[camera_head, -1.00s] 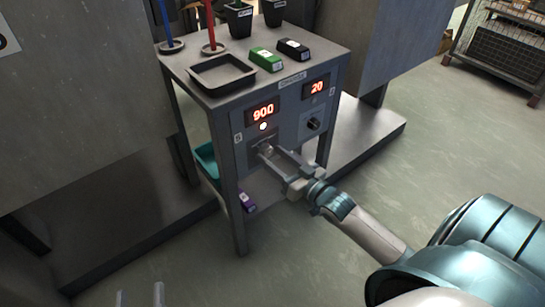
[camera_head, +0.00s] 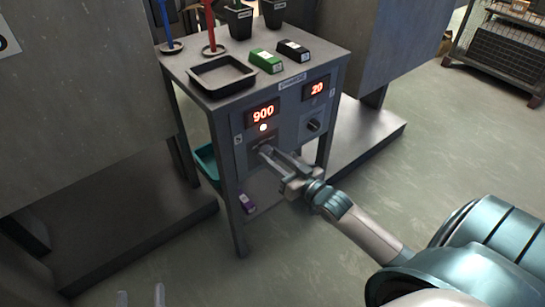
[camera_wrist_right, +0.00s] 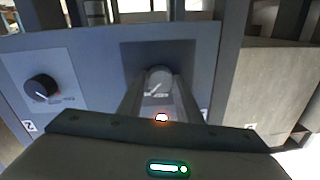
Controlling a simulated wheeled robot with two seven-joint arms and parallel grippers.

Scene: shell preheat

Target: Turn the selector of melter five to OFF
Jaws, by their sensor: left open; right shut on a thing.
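The melter panel (camera_head: 290,130) has two stations on the front of a grey stand. The left one has a lit display reading 900 (camera_head: 262,113) and a lit lamp (camera_head: 263,127) beneath it. My right gripper (camera_head: 268,152) is shut on the selector knob below that lamp and hides most of it. In the right wrist view the knob (camera_wrist_right: 158,78) sits between the fingers, its pale pointer line slanting. The station tag (camera_head: 238,139) is too small to read surely. My left gripper (camera_head: 141,297) is open and empty at the bottom edge.
A second knob (camera_head: 313,125) sits under a display reading 20 (camera_head: 317,88); it also shows in the right wrist view (camera_wrist_right: 41,88). A black tray (camera_head: 222,75), green box (camera_head: 267,61), black box (camera_head: 293,50) and dark cups stand on top.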

